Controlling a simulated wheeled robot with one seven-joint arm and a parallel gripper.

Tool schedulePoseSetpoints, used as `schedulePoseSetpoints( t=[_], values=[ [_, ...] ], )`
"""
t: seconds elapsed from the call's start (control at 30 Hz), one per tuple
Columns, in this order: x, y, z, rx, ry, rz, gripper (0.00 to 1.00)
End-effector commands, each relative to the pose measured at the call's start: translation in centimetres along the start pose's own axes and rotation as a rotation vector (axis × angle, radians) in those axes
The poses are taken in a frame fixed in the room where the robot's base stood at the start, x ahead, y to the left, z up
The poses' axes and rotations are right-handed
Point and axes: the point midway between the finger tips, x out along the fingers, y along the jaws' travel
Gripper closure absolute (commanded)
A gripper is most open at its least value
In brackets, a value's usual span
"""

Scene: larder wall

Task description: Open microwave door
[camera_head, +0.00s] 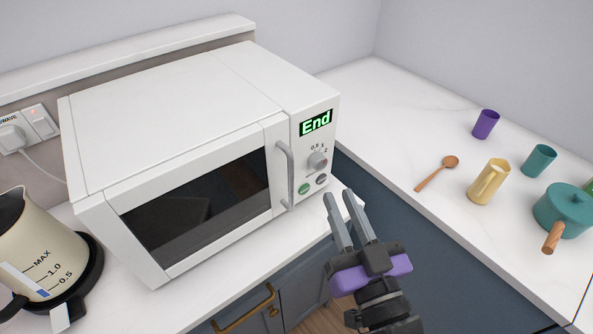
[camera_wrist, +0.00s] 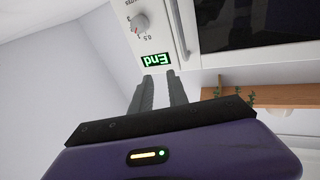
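The white microwave (camera_head: 170,95) stands on the counter with its door (camera_head: 205,205) closed. A grey vertical handle (camera_head: 285,175) runs along the door's right edge. The display (camera_head: 316,123) reads "End", with a dial and two buttons below it. My gripper (camera_head: 340,205) is in front of the microwave, right of and below the handle, apart from it. Its two fingers are spread a little, with nothing between them. In the wrist view the fingers (camera_wrist: 162,85) point at the front panel, and the handle (camera_wrist: 177,28) shows just beyond them, with the display (camera_wrist: 156,59) upside down.
A cream kettle (camera_head: 45,245) stands left of the microwave, by a wall socket (camera_head: 25,128). On the right counter are a purple cup (camera_head: 485,124), a wooden spoon (camera_head: 437,173), a yellow jug (camera_head: 489,182), a teal cup (camera_head: 538,161) and a teal pot (camera_head: 563,212). Drawers lie below.

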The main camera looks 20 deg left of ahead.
Motion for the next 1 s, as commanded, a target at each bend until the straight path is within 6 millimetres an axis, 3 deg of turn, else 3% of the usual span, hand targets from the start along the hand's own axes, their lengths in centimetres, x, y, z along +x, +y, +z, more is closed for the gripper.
schedulePoseSetpoints(
  t=[0.03, 0.13, 0.3, 0.47, 0.8, 1.0],
  values=[
    [1.6, -1.0, -0.5, 0.001, -0.003, -0.033, 0.8],
    [3.7, -2.5, -0.1, -0.005, -0.041, -0.095, 0.8],
    [3.5, -3.8, 3.0, -0.04, -0.143, -0.169, 0.8],
    [4.3, -4.2, 3.2, -0.067, -0.149, -0.178, 0.8],
    [9.2, -5.0, 3.9, -0.065, -0.149, -0.176, 0.8],
    [10.8, -5.2, 4.3, -0.066, -0.149, -0.175, 0.8]
  ],
)
